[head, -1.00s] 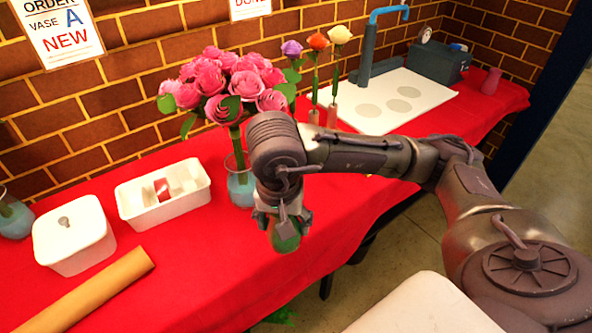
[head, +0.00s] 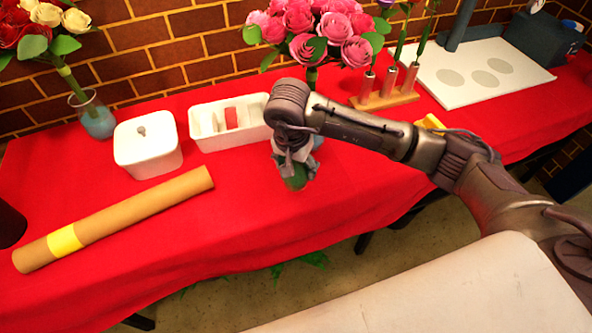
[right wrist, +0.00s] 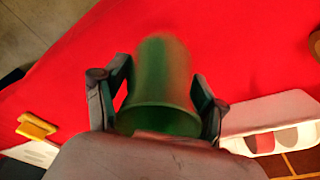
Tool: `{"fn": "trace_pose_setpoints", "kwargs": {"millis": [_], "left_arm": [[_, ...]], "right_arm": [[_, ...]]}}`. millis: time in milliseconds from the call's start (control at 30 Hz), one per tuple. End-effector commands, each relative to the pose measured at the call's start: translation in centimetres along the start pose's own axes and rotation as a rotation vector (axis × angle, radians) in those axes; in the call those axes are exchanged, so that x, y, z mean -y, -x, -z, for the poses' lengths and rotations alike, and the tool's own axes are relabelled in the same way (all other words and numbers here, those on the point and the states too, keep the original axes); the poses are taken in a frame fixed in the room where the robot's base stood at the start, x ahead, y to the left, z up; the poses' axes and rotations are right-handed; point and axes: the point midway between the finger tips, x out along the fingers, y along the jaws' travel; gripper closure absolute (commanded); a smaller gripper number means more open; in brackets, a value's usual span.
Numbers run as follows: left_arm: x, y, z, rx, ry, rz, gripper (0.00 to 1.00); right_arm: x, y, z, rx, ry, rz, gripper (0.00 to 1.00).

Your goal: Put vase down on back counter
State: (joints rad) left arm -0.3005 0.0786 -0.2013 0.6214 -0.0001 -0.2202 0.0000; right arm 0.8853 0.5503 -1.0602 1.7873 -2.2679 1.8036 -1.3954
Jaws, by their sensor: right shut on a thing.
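A green vase (head: 295,181) is held in my right gripper (head: 292,166) near the middle of the head view. The gripper's fingers and wrist hide much of it there. In the right wrist view the vase (right wrist: 158,78) sits between the two fingers, its wide open rim toward the camera. My right gripper is shut on it. The back counter (head: 240,215) is a long table under a red cloth along the brick wall. The vase shows over the red cloth; I cannot tell whether it touches it. My left gripper is not in view.
A white compartment box (head: 232,123), white lidded box (head: 147,146), cardboard tube (head: 130,215) and rose vase (head: 97,122) stand left. Pink roses (head: 318,30) are behind my wrist. A flower rack (head: 385,100) and white board (head: 480,78) are right. Red cloth is clear in front.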

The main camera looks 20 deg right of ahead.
Motion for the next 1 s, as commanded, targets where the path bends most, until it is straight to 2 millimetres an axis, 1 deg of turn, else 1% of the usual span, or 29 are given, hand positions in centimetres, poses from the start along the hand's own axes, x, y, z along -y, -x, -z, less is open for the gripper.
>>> {"fn": "trace_pose_setpoints", "kwargs": {"millis": [100,200,467,567,600,733,1000], "left_arm": [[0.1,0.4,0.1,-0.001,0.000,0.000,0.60],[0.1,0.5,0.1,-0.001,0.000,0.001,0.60],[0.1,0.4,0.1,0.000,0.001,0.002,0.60],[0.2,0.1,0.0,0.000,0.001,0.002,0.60],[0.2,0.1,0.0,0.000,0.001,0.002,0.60],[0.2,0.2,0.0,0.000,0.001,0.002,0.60],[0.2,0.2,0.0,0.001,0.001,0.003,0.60]], "right_arm": [[0.0,-1.6,-0.3,0.003,-0.002,-0.001,0.92],[0.0,-2.4,-0.4,0.000,-0.001,0.002,0.92],[0.0,-2.5,-0.4,-0.001,0.000,0.003,0.92],[0.0,-2.8,-0.4,-0.001,0.000,0.003,0.92],[-0.1,-2.9,-0.4,0.000,0.000,0.000,0.27],[-0.1,-2.8,-0.4,0.000,0.000,0.000,0.05],[-0.1,-2.8,-0.4,0.000,0.000,0.000,0.05]]}}
